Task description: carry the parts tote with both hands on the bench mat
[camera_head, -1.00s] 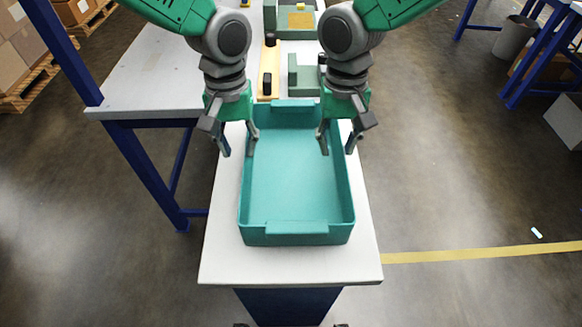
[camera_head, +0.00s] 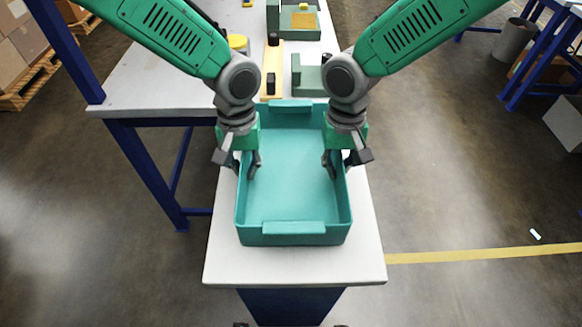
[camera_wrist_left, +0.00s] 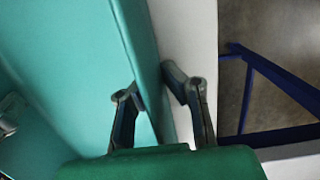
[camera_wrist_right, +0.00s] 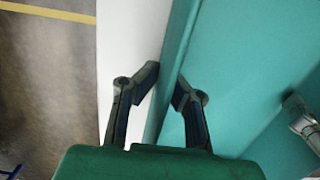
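The parts tote (camera_head: 292,227) is a teal, open, empty rectangular tray on the pale bench top (camera_head: 295,268). It also shows in the left wrist view (camera_wrist_left: 75,60) and the right wrist view (camera_wrist_right: 250,50). My left gripper (camera_head: 246,166) straddles its left wall, one finger inside and one outside. My right gripper (camera_head: 341,164) straddles its right wall the same way. In both wrist views the fingertips of the left gripper (camera_wrist_left: 151,80) and right gripper (camera_wrist_right: 167,80) are drawn in against the wall. No separate mat can be made out.
A wider table (camera_head: 150,95) adjoins at the back left. A wooden strip (camera_head: 272,65) with dark blocks and green fixtures (camera_head: 310,75) stand behind the tote. Bare bench lies in front of the tote, with open floor to the right.

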